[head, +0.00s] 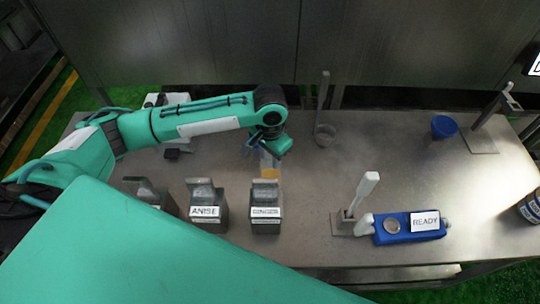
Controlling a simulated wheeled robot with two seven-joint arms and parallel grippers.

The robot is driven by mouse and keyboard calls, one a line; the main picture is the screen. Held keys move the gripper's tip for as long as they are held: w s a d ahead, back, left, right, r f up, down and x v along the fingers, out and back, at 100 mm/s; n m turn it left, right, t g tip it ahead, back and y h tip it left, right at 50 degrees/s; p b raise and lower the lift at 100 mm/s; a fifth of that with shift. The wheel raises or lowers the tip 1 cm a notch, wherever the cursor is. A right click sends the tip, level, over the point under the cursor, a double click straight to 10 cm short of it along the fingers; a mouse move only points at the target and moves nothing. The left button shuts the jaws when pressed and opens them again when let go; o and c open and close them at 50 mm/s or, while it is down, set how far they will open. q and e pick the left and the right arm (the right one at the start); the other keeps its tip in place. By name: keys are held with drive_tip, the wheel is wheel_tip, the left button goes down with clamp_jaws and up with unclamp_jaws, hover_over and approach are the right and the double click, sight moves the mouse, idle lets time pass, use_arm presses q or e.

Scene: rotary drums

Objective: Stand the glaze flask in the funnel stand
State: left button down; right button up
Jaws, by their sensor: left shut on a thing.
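My left gripper (268,146) points down over the middle-left of the steel table. It is shut on a small, partly see-through thing with a yellowish patch (268,162), which looks like the glaze flask. The gripper covers part of it, and I cannot tell whether its base touches the table. To its right, a thin grey upright post (322,92) stands by a small greyish cup or ring (325,130); this may be the funnel stand, but its parts are hard to make out. My right gripper is out of view.
Grey blocks labelled ANISE (205,211) and GINGER (265,212) stand just in front of the gripper. A blue READY unit (385,238) and white lever (362,192) are front right. A blue cup (443,127) is farther back. The table's centre right is clear.

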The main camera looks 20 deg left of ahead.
use_arm(q)
drive_tip(key=shift+f, duration=0.55)
drive_tip(key=c, duration=1)
unclamp_jaws()
drive_tip(key=shift+f, duration=0.1)
